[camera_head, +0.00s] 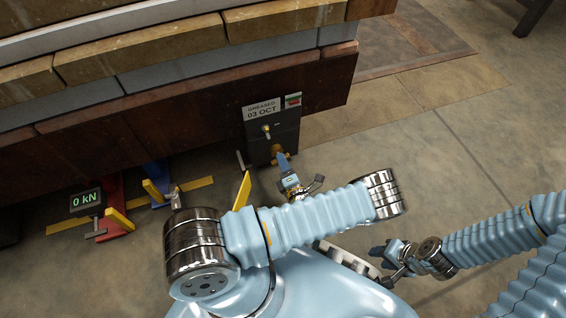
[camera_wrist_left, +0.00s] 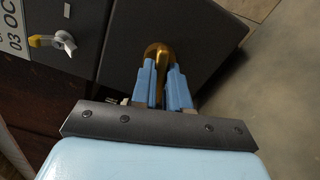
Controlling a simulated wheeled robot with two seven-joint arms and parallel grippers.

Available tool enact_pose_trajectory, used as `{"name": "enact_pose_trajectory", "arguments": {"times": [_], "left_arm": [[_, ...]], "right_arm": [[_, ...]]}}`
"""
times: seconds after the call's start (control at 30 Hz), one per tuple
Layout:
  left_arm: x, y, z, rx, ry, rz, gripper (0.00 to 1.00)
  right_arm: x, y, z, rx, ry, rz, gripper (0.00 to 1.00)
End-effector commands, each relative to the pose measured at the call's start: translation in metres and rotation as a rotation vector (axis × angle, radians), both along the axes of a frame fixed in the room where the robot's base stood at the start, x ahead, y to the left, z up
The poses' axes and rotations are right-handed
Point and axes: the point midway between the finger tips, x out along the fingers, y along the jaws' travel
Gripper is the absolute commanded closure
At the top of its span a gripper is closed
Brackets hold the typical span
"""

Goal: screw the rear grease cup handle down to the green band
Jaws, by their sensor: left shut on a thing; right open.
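The brass grease cup handle (camera_wrist_left: 157,50) sticks out of the dark box (camera_wrist_left: 205,35) in the left wrist view. My left gripper (camera_wrist_left: 164,80) has its blue fingers on either side of the handle and is shut on it. In the head view the same gripper (camera_head: 283,160) is at the lower front of the box (camera_head: 286,128), with the handle (camera_head: 277,149) partly hidden by the fingers. No green band can be made out on the cup. My right gripper (camera_head: 378,251) is open and empty at the lower right, well away from the box.
A "GREASED 03 OCT" label (camera_head: 263,107) and a red-green tag (camera_head: 293,100) are above. A "0 kN" display (camera_head: 86,200) and jacks stand left. Floor right of the box is clear.

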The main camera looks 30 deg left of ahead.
Motion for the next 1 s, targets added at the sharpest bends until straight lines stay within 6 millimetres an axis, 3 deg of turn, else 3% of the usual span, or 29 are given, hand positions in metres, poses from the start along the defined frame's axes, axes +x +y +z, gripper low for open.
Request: {"name": "enact_pose_trajectory", "arguments": {"times": [0.5,1.0], "left_arm": [[-0.0018,-0.0001,-0.0035,0.29,0.347,0.001,1.0],[-0.0024,-0.0001,-0.004,0.417,0.497,0.001,1.0]], "right_arm": [[0.0003,-0.0001,-0.0058,0.0,-0.002,-0.001,0.57],[0.0003,-0.0002,-0.0075,0.0,-0.002,-0.001,0.57]]}}
